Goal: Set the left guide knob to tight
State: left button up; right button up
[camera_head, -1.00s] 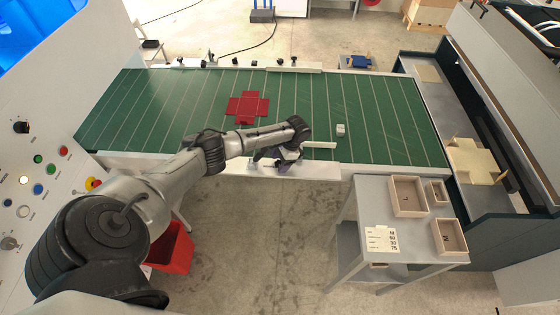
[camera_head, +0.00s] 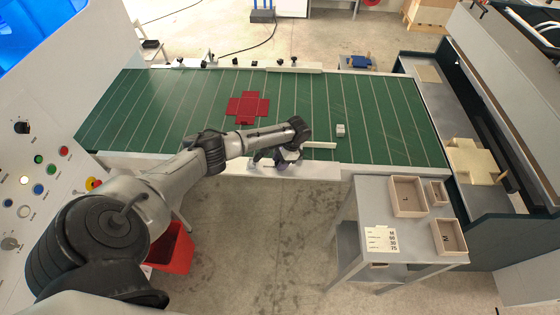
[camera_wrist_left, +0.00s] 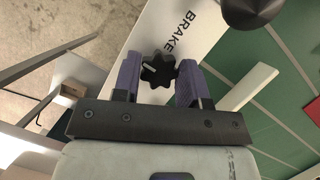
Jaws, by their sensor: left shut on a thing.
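A black lobed knob (camera_wrist_left: 158,71) with a white pointer line sits on a white panel beside the printed word BRAKE in the left wrist view. My left gripper (camera_wrist_left: 159,68) has its purple fingers on either side of this knob and is shut on it. In the head view my left gripper (camera_head: 273,160) is at the near edge of the green conveyor, and my wrist largely hides the knob there. I cannot read a tight mark near the knob. My right gripper is not in view.
A red cross-shaped blank (camera_head: 248,107) and a small grey block (camera_head: 340,130) lie on the green conveyor (camera_head: 370,110). A pale bar (camera_head: 320,145) juts just right of my gripper. A grey table (camera_head: 385,195) with wooden trays stands at right. A red bin (camera_head: 172,250) is below my arm.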

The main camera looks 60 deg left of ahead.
pick_arm(q)
jog(key=m+y+p, duration=0.1)
jog(key=m+p, duration=0.1)
jog(key=m, duration=0.1)
jog(key=shift+r+m+p, duration=0.15)
jog(key=shift+m+p, duration=0.15)
jog(key=m+t+y+p, duration=0.1)
jog(key=m, duration=0.1)
jog(key=m+y+p, duration=0.1)
jog(key=m+p, duration=0.1)
jog(key=m, duration=0.1)
jog(key=shift+d+t, duration=0.1)
jog(key=shift+t, duration=0.3)
jog(key=m+p, duration=0.1)
jog(key=m, duration=0.1)
jog(key=m+t+p, duration=0.1)
jog(key=m, duration=0.1)
jog(key=shift+s+m+t+y, duration=0.1)
jog(key=shift+m+t+y, duration=0.2)
jog(key=shift+m, duration=0.1)
jog(key=shift+m+t+p, duration=0.7)
jog(key=shift+m+p, duration=0.1)
jog(key=shift+m, duration=1.4)
jog(key=o, duration=0.9)
